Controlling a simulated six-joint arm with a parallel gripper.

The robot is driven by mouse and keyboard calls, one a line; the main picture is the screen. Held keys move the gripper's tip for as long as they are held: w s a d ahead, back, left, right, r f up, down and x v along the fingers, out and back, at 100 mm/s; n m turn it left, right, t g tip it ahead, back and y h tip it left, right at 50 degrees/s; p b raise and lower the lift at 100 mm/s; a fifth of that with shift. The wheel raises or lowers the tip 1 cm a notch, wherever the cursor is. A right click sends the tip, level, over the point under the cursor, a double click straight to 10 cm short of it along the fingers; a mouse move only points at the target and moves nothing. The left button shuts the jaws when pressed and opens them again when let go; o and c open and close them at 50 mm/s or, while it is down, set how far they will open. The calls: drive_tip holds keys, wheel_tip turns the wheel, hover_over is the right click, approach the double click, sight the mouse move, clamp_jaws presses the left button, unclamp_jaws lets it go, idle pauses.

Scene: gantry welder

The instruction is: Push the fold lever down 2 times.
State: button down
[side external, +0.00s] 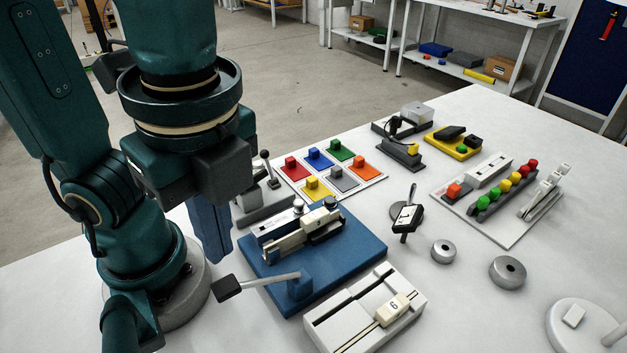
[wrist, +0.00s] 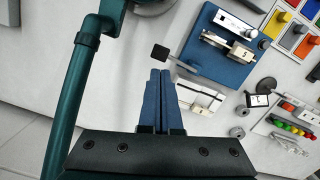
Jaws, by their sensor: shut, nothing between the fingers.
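The fold lever (side external: 268,280) is a light grey bar with a black end grip, hinged on a blue block on the blue baseplate (side external: 350,262). It points left past the plate edge and looks about level. In the wrist view the lever (wrist: 182,64) shows its black grip beyond my fingertips. My gripper (side external: 217,256) is shut and empty, its blue fingers pointing down behind the grip in the side view. In the wrist view my gripper (wrist: 160,74) appears just short of the grip, with a visible gap.
A white slider unit (side external: 365,308) marked 6 stands in front of the baseplate. A grey ball-topped lever (side external: 266,170) and a panel of coloured buttons (side external: 332,170) stand behind. Round metal discs (side external: 507,271) lie to the right. The table between them is clear.

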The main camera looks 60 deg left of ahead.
hover_over(231, 289)
wheel_tip(231, 289, down, 4)
drive_tip(key=shift+s+d+f, duration=0.1)
drive_tip(key=shift+f, duration=1)
drive_tip(key=shift+f, duration=1.85)
drive_tip(key=d, duration=0.1)
drive_tip(key=w+d+r, duration=0.1)
drive_tip(key=shift+d, duration=0.4)
drive_tip(key=shift+r, duration=0.1)
drive_tip(key=r, duration=0.5)
drive_tip(key=shift+d, duration=0.25)
